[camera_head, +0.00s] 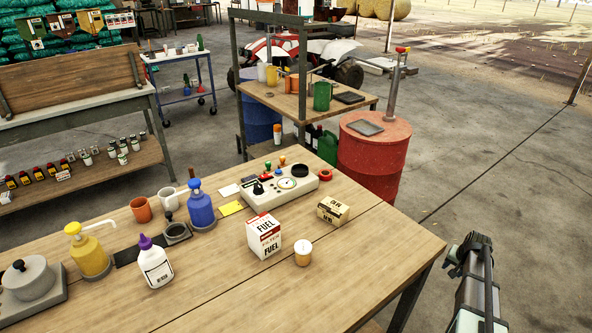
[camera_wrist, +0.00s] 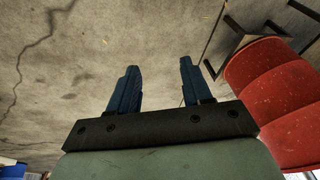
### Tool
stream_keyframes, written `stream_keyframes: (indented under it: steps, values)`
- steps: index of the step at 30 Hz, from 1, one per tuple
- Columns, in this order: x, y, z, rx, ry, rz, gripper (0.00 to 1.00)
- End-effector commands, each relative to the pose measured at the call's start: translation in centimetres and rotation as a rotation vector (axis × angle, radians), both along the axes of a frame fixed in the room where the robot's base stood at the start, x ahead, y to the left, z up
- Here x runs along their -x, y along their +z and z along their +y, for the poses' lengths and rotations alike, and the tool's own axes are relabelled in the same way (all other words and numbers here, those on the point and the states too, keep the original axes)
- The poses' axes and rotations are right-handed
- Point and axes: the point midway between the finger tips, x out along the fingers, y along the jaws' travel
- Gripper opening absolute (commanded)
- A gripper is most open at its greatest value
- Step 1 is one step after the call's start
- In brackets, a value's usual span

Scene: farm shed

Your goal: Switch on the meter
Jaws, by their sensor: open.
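The meter (camera_head: 279,188) is a cream box with a round dial, a black knob and a dark round part on top. It lies near the back edge of the wooden workbench (camera_head: 205,277) in the head view. My gripper (camera_head: 474,243) is to the right of the bench, off its edge, well apart from the meter. In the wrist view my gripper (camera_wrist: 157,85) shows two blue fingers spread apart with nothing between them. The wrist view shows concrete floor, not the meter. The state of the meter's switch is too small to tell.
A fuel filter box (camera_head: 264,236), a smaller carton (camera_head: 333,210) and a lidded cup (camera_head: 303,252) stand in front of the meter. A blue bottle (camera_head: 201,204) is left of it. A red drum (camera_head: 374,155) stands behind the bench. The bench's front right is clear.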

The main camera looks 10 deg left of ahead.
Motion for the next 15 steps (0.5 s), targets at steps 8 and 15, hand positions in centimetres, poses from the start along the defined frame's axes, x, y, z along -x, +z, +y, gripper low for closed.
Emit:
stream_keyframes:
  steps: [8,15]
  values:
    - [-6.2,8.7,-2.9,0.005,-0.096,-0.055,0.49]
    - [-11.5,15.0,1.1,-0.026,-0.140,-0.056,0.49]
